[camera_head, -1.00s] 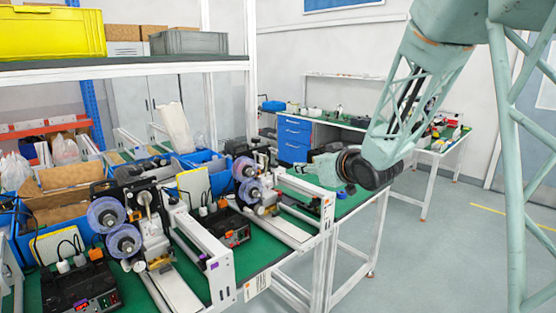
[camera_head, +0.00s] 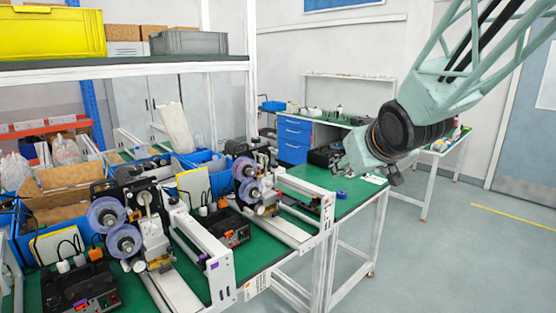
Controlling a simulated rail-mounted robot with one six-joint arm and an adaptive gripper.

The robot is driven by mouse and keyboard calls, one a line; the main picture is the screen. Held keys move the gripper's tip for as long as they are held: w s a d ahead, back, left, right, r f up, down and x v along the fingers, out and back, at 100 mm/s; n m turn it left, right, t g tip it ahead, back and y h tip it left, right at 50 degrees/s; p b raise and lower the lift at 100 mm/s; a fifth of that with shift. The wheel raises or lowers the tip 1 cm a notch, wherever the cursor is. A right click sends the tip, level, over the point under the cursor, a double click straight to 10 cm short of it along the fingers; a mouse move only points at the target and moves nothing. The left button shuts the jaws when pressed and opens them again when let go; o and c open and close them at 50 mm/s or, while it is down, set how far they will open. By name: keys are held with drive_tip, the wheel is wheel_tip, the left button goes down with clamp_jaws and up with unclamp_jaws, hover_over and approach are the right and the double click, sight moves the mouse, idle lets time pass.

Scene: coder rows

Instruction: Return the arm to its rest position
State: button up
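My arm comes in from the upper right, a pale green lattice link ending in a dark wrist joint.
The near green-topped workbench (camera_head: 262,262) carries coder machines (camera_head: 118,232) with purple reels and black control boxes. A blue roll (camera_head: 341,194) lies near its far end. A blue drawer unit (camera_head: 294,139) stands behind. The floor (camera_head: 440,260) at right is clear.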

drive_tip(key=s+f+m+g, duration=0.1)
drive_tip(key=s+g, duration=0.2)
drive_tip(key=s, duration=2)
drive_tip(key=s+d+f+m+g, duration=0.1)
drive_tip(key=s+g, duration=0.3)
drive_tip(key=s, duration=1.9)
drive_tip(key=shift+s+d+f+m+h, duration=0.15)
drive_tip(key=shift+s+f+m+h, duration=0.2)
drive_tip(key=shift+m, duration=0.25)
drive_tip(key=shift+c, duration=0.6)
